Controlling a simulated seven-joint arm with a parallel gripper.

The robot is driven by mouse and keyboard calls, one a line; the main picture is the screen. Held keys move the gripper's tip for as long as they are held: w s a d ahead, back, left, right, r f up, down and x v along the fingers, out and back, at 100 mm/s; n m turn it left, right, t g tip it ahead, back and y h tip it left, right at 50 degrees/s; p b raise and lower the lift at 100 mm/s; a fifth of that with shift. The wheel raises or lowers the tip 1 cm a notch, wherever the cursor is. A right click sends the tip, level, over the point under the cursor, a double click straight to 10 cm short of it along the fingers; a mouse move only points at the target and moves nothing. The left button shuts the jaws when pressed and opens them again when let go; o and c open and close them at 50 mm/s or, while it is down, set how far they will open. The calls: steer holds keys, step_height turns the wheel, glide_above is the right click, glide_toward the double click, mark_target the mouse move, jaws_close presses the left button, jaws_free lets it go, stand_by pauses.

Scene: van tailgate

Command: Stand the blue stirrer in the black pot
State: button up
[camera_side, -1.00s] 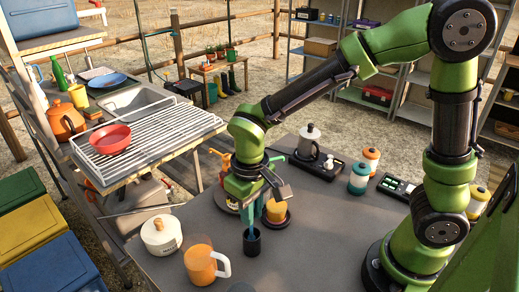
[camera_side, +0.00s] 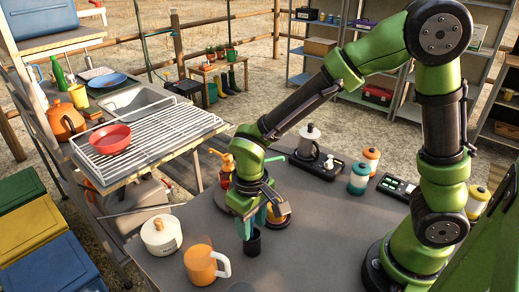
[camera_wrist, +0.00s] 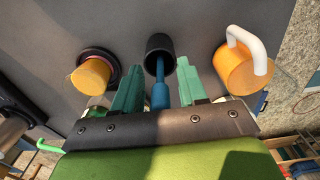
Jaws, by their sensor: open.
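The blue stirrer (camera_wrist: 160,90) has its thin end inside the mouth of the black pot (camera_wrist: 160,46) in the wrist view. Its thicker blue part points back toward my gripper (camera_wrist: 159,90). The gripper's two green fingers are spread, one on each side of the stirrer, with gaps showing between them and it. In the side view my gripper (camera_side: 252,226) is low, right over the black pot (camera_side: 252,245). The stirrer is mostly hidden there behind the fingers. The pot stands upright on the grey table.
An orange mug with a white handle (camera_side: 202,265) stands close to the pot, and a cream lidded pot (camera_side: 160,234) beyond it. An orange cup (camera_wrist: 92,74) sits on a dark round base on the pot's other side.

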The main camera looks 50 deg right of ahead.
step_height(320, 180, up, 12)
steer(key=shift+f, duration=0.1)
steer(key=shift+d+r, duration=0.1)
steer(key=shift+r, duration=0.2)
steer(key=s+d+r+m+t+y, duration=0.1)
steer(key=s+d+r+m+t, duration=0.1)
steer(key=d, duration=0.3)
steer(key=s+d+r+m+t+y, duration=0.1)
steer(key=s+d+r+m+t, duration=0.1)
steer(key=s+d+t, duration=0.2)
steer(key=shift+s+d+r+t, duration=0.4)
steer(key=shift+d+t, duration=0.2)
steer(key=shift+d, duration=0.45)
